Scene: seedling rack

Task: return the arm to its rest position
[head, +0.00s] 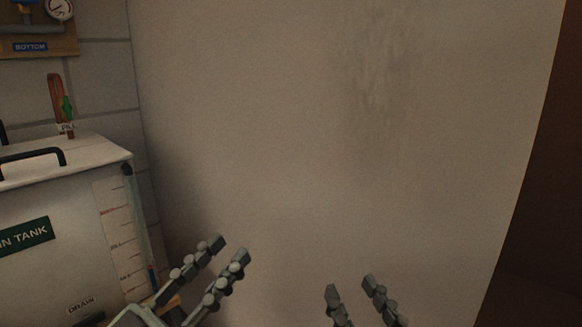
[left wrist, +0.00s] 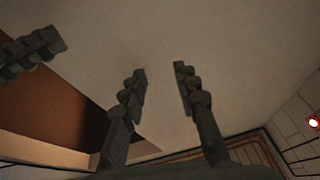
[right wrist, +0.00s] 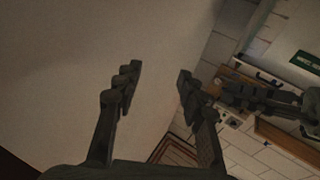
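My left gripper (head: 231,246) is at the lower middle left of the head view, its two fingers apart with nothing between them. It also shows in the left wrist view (left wrist: 160,70), open and empty. My right gripper (head: 350,285) is at the bottom of the head view, right of the left one, with a gap between its fingers. In the right wrist view (right wrist: 160,72) it is open and empty too. Both grippers are in front of a large pale surface and hold nothing.
A tank (head: 65,255) with a green label, a black-handled lid and a level scale stands at the left. Above it are a red-and-green lever marked FILL (head: 57,105) and a gauge (head: 60,9) on a board. A plain pale panel (head: 300,130) fills the middle.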

